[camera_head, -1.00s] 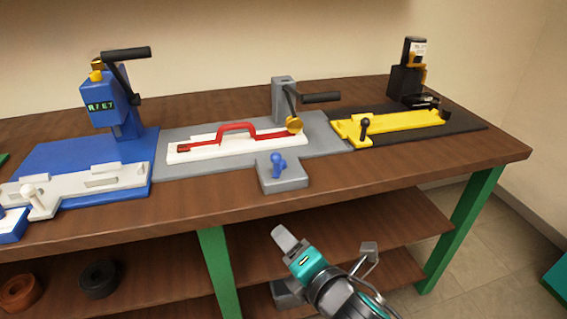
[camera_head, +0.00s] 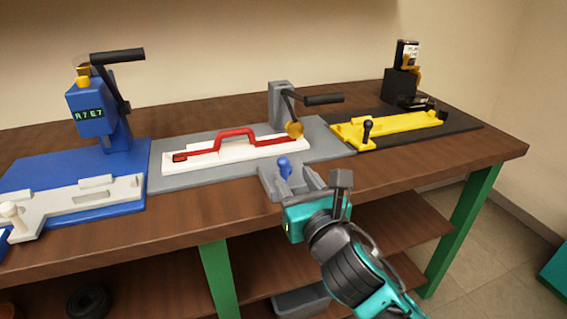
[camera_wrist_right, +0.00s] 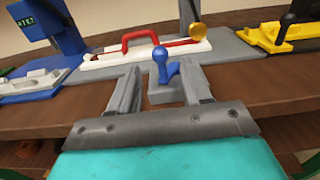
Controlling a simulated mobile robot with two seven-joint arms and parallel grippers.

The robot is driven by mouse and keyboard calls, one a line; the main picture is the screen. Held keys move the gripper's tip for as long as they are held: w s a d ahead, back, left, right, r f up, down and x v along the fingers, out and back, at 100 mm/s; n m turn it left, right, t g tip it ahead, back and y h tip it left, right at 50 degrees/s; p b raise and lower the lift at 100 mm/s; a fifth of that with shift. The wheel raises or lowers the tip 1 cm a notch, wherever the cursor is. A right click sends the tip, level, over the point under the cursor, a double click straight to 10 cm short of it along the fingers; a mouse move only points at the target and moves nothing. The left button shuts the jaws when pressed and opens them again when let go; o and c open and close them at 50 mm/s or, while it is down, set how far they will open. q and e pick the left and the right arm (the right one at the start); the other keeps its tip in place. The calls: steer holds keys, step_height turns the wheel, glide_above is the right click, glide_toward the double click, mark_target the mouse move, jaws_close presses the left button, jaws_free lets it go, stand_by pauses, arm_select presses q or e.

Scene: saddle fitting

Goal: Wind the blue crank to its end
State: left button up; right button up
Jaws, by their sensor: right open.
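The small blue crank (camera_head: 284,168) stands upright on a grey block at the front edge of the grey station (camera_head: 215,178). In the right wrist view the blue crank (camera_wrist_right: 161,62) has a round knob on top and shows between and beyond the two fingers. My right gripper (camera_head: 311,185) is open just in front of the crank, at the table's front edge. Its fingers (camera_wrist_right: 160,85) point toward the crank, and nothing is visibly held between them. Part of the grey block is hidden behind the gripper in the head view. My left gripper is not in view.
A white fixture with a red handle (camera_head: 235,134) lies behind the crank. A grey post with a black lever (camera_head: 322,99) stands behind it. A blue press (camera_head: 92,110) is at left, a yellow fixture (camera_head: 400,125) at right. The wooden table's front right top (camera_head: 420,165) is clear.

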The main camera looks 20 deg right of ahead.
mark_target(285, 166)
steer(key=w, duration=0.7)
steer(key=shift+a+b, duration=0.1)
steer(key=shift+b, duration=0.25)
steer(key=shift+s, duration=0.1)
jaws_close()
